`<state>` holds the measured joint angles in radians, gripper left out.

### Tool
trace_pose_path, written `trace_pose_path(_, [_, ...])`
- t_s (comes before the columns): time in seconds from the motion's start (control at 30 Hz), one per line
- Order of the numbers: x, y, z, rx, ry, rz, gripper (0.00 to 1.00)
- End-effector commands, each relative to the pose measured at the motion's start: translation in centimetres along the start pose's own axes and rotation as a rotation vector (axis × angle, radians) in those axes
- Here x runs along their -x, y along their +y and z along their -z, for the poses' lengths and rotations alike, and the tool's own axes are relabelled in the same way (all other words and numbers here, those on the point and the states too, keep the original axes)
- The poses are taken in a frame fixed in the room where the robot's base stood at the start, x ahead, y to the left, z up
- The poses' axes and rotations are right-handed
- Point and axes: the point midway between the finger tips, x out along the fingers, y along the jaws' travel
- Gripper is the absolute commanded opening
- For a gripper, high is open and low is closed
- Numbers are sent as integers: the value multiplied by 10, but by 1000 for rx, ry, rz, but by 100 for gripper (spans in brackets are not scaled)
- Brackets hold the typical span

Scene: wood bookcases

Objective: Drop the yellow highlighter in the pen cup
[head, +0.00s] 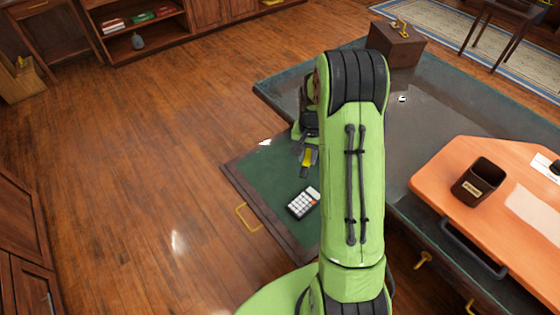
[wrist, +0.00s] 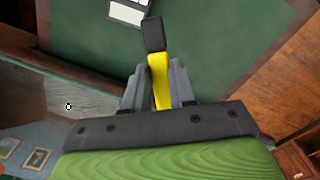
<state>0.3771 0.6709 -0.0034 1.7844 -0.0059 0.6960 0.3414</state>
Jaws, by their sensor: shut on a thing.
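The yellow highlighter (wrist: 160,78), with a dark cap end, is held between the fingers of my gripper (wrist: 161,88) in the wrist view. In the head view, the highlighter (head: 307,157) shows yellow below my gripper (head: 308,148), over the green-lined open drawer (head: 262,178). My own arm hides part of the gripper there. The pen cup (head: 479,183) is a dark square holder with a small label. It stands upright on the orange wooden board (head: 440,180) at the right, well apart from my gripper.
The dark desk top (head: 425,105) spans the middle and right. A wooden box (head: 396,46) stands at its back. Papers (head: 535,208) lie right of the cup. Open floor (head: 130,170) is at left.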

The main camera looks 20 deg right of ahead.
Motion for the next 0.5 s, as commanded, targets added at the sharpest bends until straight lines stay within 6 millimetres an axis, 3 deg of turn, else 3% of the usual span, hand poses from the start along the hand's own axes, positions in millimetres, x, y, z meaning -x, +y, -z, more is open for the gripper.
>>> trace_pose_path(0.03, [16,22,7,-95,59,-3,0])
trace_pose_path(0.23, [60,112,32,-495,353,-83,0])
trace_pose_path(0.5, [131,233,33,-909,685,-346,0])
